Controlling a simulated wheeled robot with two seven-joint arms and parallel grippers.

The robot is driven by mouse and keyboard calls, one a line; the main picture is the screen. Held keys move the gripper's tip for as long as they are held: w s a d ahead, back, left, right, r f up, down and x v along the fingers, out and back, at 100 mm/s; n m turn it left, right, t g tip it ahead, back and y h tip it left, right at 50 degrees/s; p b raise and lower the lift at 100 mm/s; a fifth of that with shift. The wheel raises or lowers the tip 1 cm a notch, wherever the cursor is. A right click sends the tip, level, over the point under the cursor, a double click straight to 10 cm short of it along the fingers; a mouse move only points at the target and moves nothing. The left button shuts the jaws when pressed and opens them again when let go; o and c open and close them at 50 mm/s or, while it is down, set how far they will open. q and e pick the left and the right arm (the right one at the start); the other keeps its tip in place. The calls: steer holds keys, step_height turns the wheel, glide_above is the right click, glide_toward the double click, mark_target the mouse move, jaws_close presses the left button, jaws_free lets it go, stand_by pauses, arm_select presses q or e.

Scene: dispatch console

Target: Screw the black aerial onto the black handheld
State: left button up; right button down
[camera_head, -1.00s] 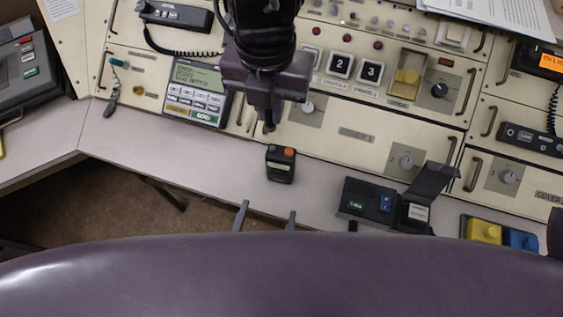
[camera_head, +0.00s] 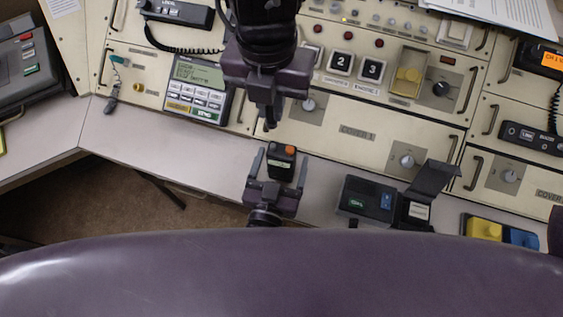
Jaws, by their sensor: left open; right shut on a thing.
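The black handheld (camera_head: 281,163), with an orange knob on its top right, stands on the grey desk near its front edge. My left gripper (camera_head: 280,160) is open, with one finger on each side of the handheld. I cannot tell whether the fingers touch it. My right gripper (camera_head: 269,124) is above and behind the handheld, pointing down. It is shut on a small dark thing at its fingertips, likely the black aerial, which is mostly hidden by the fingers and blurs into them.
The console panel (camera_head: 360,133) with knobs and handles rises behind the desk. The desk (camera_head: 150,140) is clear to the left.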

mark_target(271, 120)
arm_select(q)
steer(key=shift+w, duration=0.1)
steer(key=c, duration=1.5)
steer(key=shift+o, duration=0.2)
arm_select(e)
steer(key=shift+f, duration=2.5)
steer(key=shift+f, duration=0.15)
steer(key=shift+f, duration=0.75)
